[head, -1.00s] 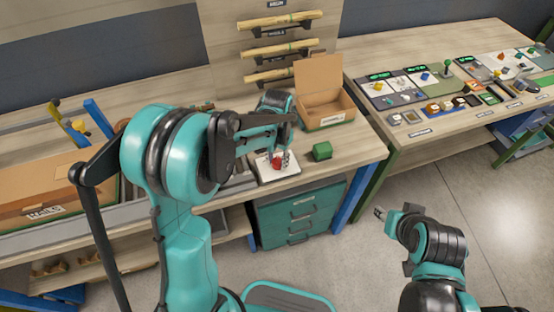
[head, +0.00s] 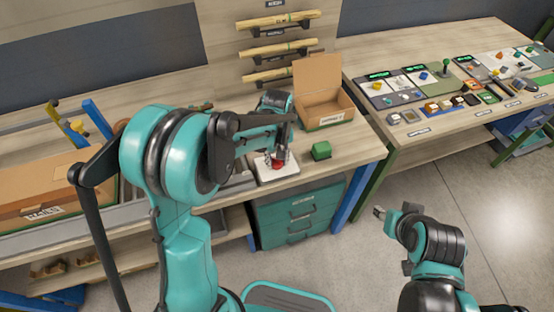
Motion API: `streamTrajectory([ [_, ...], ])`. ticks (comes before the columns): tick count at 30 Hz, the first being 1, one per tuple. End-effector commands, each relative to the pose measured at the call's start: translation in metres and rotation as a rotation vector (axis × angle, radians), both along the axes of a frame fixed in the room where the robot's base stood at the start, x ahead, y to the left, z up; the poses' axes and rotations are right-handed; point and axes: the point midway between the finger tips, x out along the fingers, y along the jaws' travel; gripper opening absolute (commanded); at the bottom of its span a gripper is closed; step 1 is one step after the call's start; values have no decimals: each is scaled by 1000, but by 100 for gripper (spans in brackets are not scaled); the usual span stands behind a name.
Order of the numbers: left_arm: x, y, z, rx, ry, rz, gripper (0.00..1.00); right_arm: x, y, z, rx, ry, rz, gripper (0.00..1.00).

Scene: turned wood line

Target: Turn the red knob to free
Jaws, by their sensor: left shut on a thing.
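The red knob (head: 277,163) sits on a white plate (head: 285,176) near the front edge of the wooden bench. My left gripper (head: 279,154) points down over the plate and is shut on the red knob, with its fingers covering part of it. The knob's markings and its exact angle are too small to read. My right gripper (head: 380,212) is low over the floor at the right, away from the bench, and its fingers are too small to judge.
A green block (head: 321,151) lies just right of the plate. An open cardboard box (head: 322,100) stands behind it. Wooden rods (head: 278,47) rest on wall holders. A second table (head: 430,140) at the right carries several small parts. Green drawers (head: 301,214) are under the bench.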

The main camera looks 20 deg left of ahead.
Motion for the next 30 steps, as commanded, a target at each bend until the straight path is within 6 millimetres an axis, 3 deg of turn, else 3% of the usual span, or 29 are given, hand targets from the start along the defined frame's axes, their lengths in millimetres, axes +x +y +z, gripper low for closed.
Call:
streamTrajectory([
  [9, 0, 0, 0, 0, 0, 111, 6, 0, 0, 0, 0, 0, 0, 40],
  [25, 0, 0, 0, 0, 0, 131, 6, 0, 0, 0, 0, 0, 0, 40],
  [26, 0, 0, 0, 0, 0, 131, 43, 0, 0, 0, 0, 0, 0, 40],
  [27, 0, 0, 0, 0, 0, 130, 53, 0, 0, 0, 0, 0, 0, 40],
  [30, 0, 0, 0, 0, 0, 130, 56, 0, 0, 0, 0, 0, 0, 40],
])
